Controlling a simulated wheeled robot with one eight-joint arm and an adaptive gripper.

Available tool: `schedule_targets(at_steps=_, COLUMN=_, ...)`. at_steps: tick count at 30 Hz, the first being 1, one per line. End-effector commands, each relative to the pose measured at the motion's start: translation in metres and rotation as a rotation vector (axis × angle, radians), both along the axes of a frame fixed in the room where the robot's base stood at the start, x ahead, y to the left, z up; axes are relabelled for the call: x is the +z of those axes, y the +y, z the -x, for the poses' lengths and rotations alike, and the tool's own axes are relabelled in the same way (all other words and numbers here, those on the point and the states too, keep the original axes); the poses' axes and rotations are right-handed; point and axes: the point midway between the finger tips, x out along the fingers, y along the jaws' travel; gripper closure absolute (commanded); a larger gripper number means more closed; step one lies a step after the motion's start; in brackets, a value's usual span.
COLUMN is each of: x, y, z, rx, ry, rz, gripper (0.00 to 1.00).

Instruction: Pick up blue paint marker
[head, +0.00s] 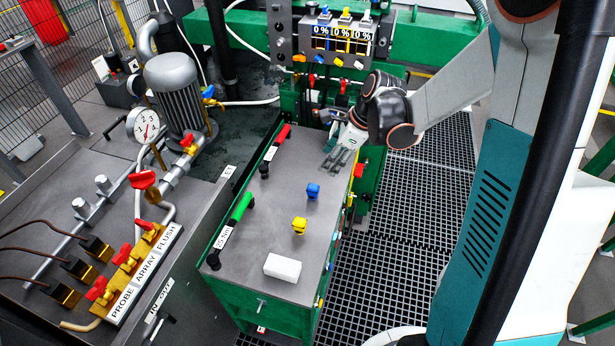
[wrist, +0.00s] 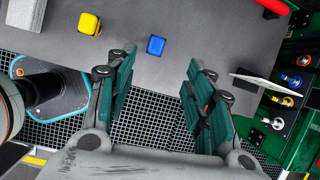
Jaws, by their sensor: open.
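The blue paint marker (head: 313,191) shows as a small blue block on the grey top of the green cart (head: 275,180). In the wrist view the blue marker (wrist: 156,45) lies just beyond the fingertips, between their lines, with nothing touching it. My gripper (head: 338,160) is over the far right part of the cart top, farther back than the marker. In the wrist view my gripper (wrist: 160,65) has its two teal fingers spread wide, with nothing between them. Its height above the top is hard to tell.
A yellow marker (head: 299,225) and a white block (head: 282,267) sit nearer the cart's front. A green handle (head: 242,206) and a red handle (head: 282,134) run along the left edge. Grating floor lies right.

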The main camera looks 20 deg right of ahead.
Motion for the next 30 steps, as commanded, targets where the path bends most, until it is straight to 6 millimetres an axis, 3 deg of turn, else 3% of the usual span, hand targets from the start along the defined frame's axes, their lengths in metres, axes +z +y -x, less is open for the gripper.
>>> schedule_targets(at_steps=8, x=-0.021, y=-0.002, z=-0.008, rx=-0.09, ry=0.048, rz=-0.048, gripper=0.52)
schedule_targets(at_steps=21, x=-0.087, y=0.023, z=-0.023, rx=-0.088, ry=0.047, rz=-0.048, gripper=0.52)
schedule_targets(at_steps=30, x=-0.103, y=0.028, z=-0.025, rx=-0.088, ry=0.046, rz=-0.048, gripper=0.52)
